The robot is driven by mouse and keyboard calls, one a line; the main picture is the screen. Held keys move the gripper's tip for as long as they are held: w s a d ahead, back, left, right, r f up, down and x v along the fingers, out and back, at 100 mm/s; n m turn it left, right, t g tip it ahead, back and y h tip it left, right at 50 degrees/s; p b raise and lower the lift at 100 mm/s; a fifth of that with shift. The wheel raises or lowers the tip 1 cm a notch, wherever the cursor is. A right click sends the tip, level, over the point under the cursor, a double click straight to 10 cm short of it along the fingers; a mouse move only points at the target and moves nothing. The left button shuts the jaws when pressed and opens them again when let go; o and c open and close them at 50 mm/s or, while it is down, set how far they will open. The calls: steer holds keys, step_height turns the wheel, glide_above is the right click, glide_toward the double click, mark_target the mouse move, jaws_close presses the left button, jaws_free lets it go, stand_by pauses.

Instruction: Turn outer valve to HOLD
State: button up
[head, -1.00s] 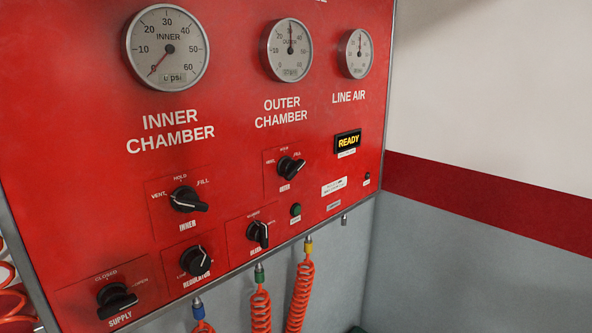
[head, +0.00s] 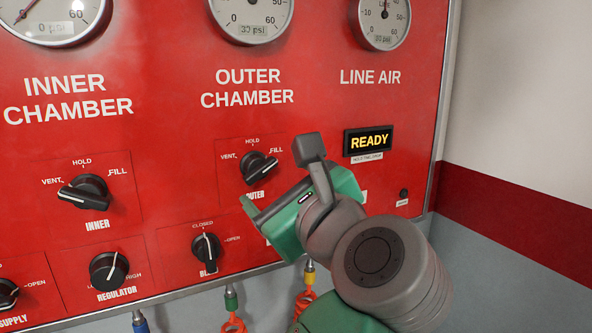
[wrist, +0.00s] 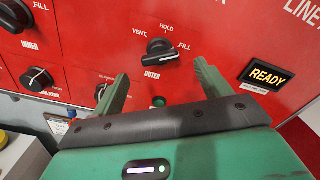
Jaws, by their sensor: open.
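The outer valve (head: 258,167) is a black knob on the red panel, under the OUTER CHAMBER gauge, with VENT, HOLD and FILL marked around it. Its handle slants up to the right, on the FILL side, in the head view. In the wrist view the outer valve (wrist: 161,51) sits just beyond the fingertips, roughly centred between them. My gripper (wrist: 161,74) is open and empty, with one green finger on each side below the knob. It appears not to touch the knob. In the head view the gripper is partly hidden behind my own wrist.
The inner valve (head: 84,192) is to the left, with the regulator knob (head: 109,271) and another black knob (head: 206,247) below. A lit READY display (head: 369,141) is to the right. A small green button (wrist: 158,101) lies below the outer valve. Orange hoses hang beneath the panel.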

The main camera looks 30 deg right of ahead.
mark_target(262, 171)
steer(key=w+p, duration=0.2)
steer(key=w, duration=0.5)
steer(key=shift+w, duration=0.25)
steer(key=c, duration=1)
